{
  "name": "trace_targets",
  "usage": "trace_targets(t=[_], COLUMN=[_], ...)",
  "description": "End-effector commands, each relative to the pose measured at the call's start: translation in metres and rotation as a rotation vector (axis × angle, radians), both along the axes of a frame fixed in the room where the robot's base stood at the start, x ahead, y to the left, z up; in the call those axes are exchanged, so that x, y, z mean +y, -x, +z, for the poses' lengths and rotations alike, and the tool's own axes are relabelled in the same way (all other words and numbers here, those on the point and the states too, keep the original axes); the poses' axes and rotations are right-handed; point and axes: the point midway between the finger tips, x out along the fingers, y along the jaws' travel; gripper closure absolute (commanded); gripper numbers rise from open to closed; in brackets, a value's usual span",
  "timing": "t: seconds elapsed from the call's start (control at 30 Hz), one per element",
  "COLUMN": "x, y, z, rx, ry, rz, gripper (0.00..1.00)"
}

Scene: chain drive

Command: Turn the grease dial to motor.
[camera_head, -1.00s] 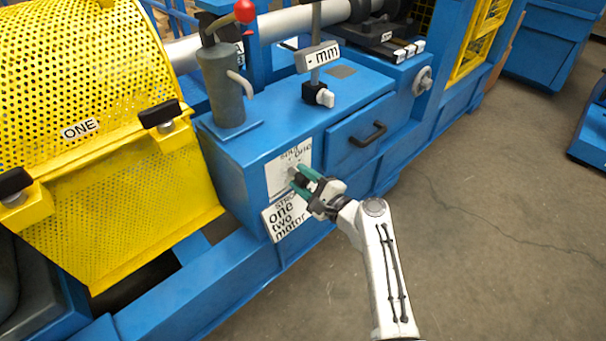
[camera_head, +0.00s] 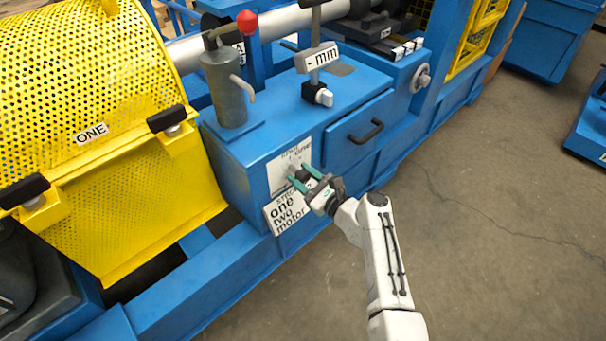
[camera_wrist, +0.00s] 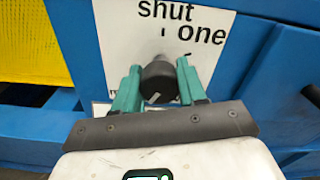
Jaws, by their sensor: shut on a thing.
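The grease dial (camera_wrist: 158,84) is a dark round knob on a white plate (camera_wrist: 120,30) on the blue cabinet front. The words "shut" and "one" show above and right of it; lower lettering is mostly hidden by my fingers. A short white mark on the knob points down and slightly left in the wrist view. My gripper (camera_wrist: 160,74) has its two green fingers on either side of the knob, shut on it. In the head view my gripper (camera_head: 302,177) reaches the plate from the lower right, and the dial is only partly visible.
A drawer handle (camera_head: 366,132) sticks out to the right. A grease pump (camera_head: 226,85) with a red-knobbed lever stands above. A yellow mesh guard (camera_head: 130,205) is left. Open floor lies right.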

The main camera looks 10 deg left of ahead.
Motion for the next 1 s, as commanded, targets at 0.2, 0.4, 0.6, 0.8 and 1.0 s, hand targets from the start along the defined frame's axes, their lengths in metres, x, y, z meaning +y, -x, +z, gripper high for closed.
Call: trace_targets(t=[0.2,0.4,0.6,0.8,1.0], x=[-0.0011,-0.0012,-0.0013,-0.0007,-0.0004], y=[0.0005,0.0005,0.0006,0.0004,0.0002], z=[-0.0029,-0.0032,-0.0033,-0.0020,-0.0011], rx=[0.030,0.034,0.034,0.031,0.030], ry=[-0.018,-0.020,-0.020,-0.021,-0.021], rz=[-0.002,-0.002,-0.003,-0.002,-0.001], gripper=[0.89,0.89,0.58,0.39,0.33])
